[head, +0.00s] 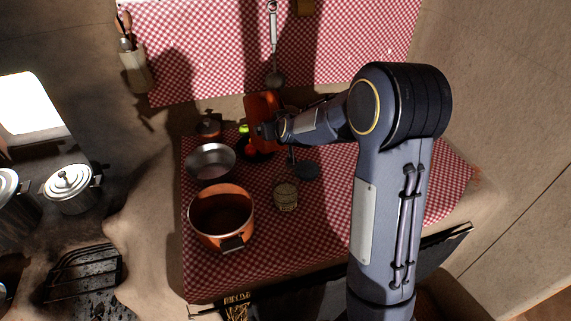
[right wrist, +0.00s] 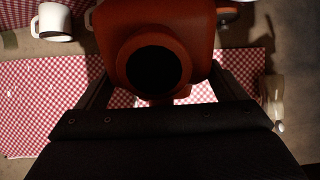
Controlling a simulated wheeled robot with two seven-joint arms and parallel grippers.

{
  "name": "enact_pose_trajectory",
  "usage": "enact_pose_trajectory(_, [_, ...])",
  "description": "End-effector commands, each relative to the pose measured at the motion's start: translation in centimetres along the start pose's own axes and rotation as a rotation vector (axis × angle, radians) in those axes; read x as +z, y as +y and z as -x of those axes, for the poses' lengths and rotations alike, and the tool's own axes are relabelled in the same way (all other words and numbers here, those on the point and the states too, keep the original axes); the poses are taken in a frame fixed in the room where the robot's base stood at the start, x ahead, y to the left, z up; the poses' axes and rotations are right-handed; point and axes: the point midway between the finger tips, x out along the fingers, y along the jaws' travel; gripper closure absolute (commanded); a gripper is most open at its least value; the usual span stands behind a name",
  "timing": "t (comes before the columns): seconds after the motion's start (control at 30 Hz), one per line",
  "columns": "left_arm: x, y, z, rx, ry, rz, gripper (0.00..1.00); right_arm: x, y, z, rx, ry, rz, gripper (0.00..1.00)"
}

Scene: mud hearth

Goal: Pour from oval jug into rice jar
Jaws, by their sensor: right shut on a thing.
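The oval jug is orange-red (head: 262,106) and is held at the back of the checked cloth. In the right wrist view its body (right wrist: 197,30) fills the top middle, with a dark round mouth facing the camera. My right gripper (head: 264,130) is shut on it; the fingers are mostly hidden in the head view. A small pale patterned jar (head: 286,198), perhaps the rice jar, stands on the cloth in front of the gripper, apart from the jug. I cannot see its contents. My left gripper is not in view.
An orange pot (head: 203,234) and a metal bowl (head: 190,165) stand on the cloth's left side. A small lidded pot (head: 208,128) is behind them. A dark round thing (head: 306,171) lies near the jar. A ladle (head: 274,45) hangs on the wall. A white mug (right wrist: 52,22) shows in the wrist view.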

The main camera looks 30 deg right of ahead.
Motion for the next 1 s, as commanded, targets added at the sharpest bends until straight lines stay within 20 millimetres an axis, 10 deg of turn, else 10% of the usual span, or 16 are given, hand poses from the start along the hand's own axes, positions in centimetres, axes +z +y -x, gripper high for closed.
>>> enact_pose_trajectory(0.53, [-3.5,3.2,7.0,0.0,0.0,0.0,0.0,-1.7,0.0,0.9,0.001,-0.199,0.001,0.8])
enact_pose_trajectory(1.0, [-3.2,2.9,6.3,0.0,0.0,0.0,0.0,-2.6,0.0,-0.7,0.003,-0.491,0.002,0.8])
